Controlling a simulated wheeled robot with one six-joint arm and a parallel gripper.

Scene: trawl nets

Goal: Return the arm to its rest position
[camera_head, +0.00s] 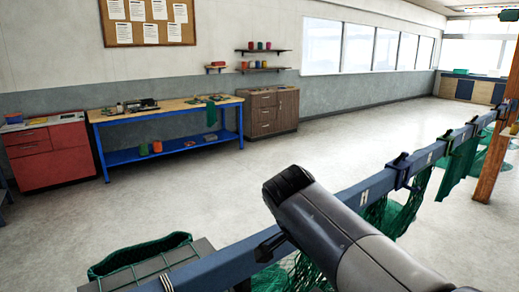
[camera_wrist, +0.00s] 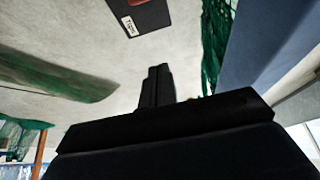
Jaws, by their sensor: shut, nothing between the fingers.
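My gripper (camera_wrist: 156,88) shows in the wrist view with its dark fingers together and nothing between them. My arm (camera_head: 340,232) rises from the lower right of the head view, in front of a long blue rail (camera_head: 225,262) that it partly covers. My gripper cannot be made out in the head view. In the wrist view, a blue beam (camera_wrist: 262,45) and green netting (camera_wrist: 214,40) are to the right of the fingers.
Green nets (camera_head: 398,212) hang from the rail. A green-rimmed bin (camera_head: 140,254) stands at lower left. A blue workbench (camera_head: 165,115), red cabinet (camera_head: 48,155) and wooden cabinet (camera_head: 272,112) line the wall. A wooden post (camera_head: 497,160) stands at right. The middle floor is clear.

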